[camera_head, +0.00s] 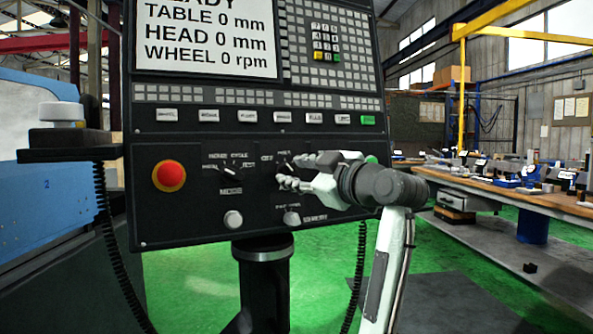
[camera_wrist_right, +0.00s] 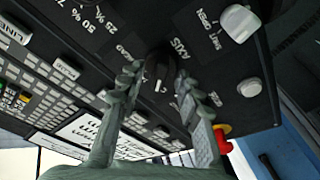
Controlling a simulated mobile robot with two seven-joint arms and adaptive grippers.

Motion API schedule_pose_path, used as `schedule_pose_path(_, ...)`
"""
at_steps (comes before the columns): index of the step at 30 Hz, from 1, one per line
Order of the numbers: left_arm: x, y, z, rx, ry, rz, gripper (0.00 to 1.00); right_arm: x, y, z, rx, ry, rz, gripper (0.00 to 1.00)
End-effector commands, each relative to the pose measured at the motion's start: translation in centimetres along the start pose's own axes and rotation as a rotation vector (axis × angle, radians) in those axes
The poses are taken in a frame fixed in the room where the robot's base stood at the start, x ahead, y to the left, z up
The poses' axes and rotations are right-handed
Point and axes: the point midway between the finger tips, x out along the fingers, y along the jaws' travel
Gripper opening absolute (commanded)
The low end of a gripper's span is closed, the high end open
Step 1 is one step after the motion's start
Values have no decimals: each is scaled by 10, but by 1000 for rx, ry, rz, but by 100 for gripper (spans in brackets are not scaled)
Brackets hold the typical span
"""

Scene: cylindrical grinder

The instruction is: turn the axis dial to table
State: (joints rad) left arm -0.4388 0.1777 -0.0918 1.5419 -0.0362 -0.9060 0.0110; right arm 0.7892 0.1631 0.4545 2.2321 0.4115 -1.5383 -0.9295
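The axis dial (camera_wrist_right: 158,66) is a black knob with a white pointer mark, beside the printed word AXIS in the right wrist view. In the head view it is partly hidden behind my right gripper (camera_head: 287,171). My right gripper (camera_wrist_right: 160,80) is open, with one finger on each side of the dial and the dial between the fingertips. A narrow dark gap seems to show beside the knob; contact is hard to tell. Which label the pointer marks cannot be read surely. My left gripper is not in view.
The black control panel (camera_head: 200,235) carries a red stop button (camera_head: 169,176), another dial (camera_head: 231,169) left of the axis dial, and two pale knobs below. The screen (camera_head: 208,38) reads TABLE 0 mm, HEAD 0 mm, WHEEL 0 rpm. A workbench (camera_head: 500,187) stands at right.

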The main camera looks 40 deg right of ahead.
Motion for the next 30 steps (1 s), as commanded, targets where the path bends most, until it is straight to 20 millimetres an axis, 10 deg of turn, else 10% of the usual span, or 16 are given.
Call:
schedule_pose_path(7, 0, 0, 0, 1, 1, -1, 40, 1, 0, 0, 0, 0, 1, 34)
schedule_pose_path(16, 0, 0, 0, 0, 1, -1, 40, 1, 0, 0, 0, 0, 0, 0)
schedule_pose_path(30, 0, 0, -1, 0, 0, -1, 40, 1, -2, 1, 63, -2, 13, 0)
